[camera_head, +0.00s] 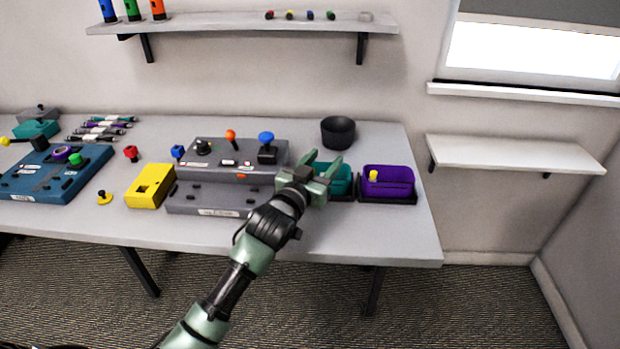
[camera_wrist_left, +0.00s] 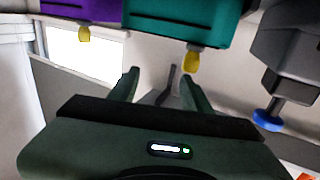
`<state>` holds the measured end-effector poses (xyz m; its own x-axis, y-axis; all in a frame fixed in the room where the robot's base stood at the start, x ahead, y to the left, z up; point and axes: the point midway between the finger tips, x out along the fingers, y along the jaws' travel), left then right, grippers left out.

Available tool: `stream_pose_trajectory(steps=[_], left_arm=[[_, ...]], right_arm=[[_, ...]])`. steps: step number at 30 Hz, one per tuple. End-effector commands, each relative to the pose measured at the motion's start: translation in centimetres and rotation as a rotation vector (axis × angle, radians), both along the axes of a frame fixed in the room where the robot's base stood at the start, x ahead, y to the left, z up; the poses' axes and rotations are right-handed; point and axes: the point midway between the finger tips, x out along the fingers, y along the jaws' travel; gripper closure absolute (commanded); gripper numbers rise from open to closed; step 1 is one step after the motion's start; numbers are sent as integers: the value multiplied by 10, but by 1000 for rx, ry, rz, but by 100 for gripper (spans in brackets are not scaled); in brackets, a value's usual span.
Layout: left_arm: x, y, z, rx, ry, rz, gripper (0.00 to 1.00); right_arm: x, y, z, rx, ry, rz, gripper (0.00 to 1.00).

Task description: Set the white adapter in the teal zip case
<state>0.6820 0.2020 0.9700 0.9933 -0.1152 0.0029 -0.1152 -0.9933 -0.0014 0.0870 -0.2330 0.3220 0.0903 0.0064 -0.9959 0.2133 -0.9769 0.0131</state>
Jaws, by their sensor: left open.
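The teal case (camera_head: 345,180) stands open at the right of the table, partly hidden behind my left gripper. In the left wrist view the teal case (camera_wrist_left: 180,22) fills the top, with a yellow tab at its edge. My left gripper (camera_head: 325,160) is open, its fingers in front of and over the case's left side. In the left wrist view nothing shows between its fingers (camera_wrist_left: 159,78). My right gripper is out of view.
A purple case (camera_head: 400,185) with a yellow tab stands right of the teal one. A black bowl (camera_head: 338,132) is behind them. A grey control panel (camera_head: 215,197) and yellow box (camera_head: 150,187) lie left. The right wall shelf (camera_head: 510,153) is bare.

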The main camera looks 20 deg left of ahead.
Motion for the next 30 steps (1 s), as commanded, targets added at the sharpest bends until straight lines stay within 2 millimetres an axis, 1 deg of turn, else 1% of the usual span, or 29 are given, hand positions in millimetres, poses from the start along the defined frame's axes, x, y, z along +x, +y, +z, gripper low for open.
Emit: stream_pose_trajectory(steps=[1, 9, 12, 15, 18, 21, 30], left_arm=[[-12, 1, -5, 1, 7, 0, 52], [-72, 8, -5, 1, 7, 0, 52], [-89, 10, -5, 1, 6, 1, 52], [-101, 12, -4, 1, 6, 0, 52], [-107, 12, -4, 1, 6, 0, 52], [-110, 13, -3, 1, 5, 1, 52], [-110, 13, -3, 1, 5, 1, 52]], right_arm=[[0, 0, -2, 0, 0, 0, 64], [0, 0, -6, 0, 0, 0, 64], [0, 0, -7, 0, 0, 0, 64], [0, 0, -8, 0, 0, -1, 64], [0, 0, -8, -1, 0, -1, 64], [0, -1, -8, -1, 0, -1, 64], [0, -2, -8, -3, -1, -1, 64]])
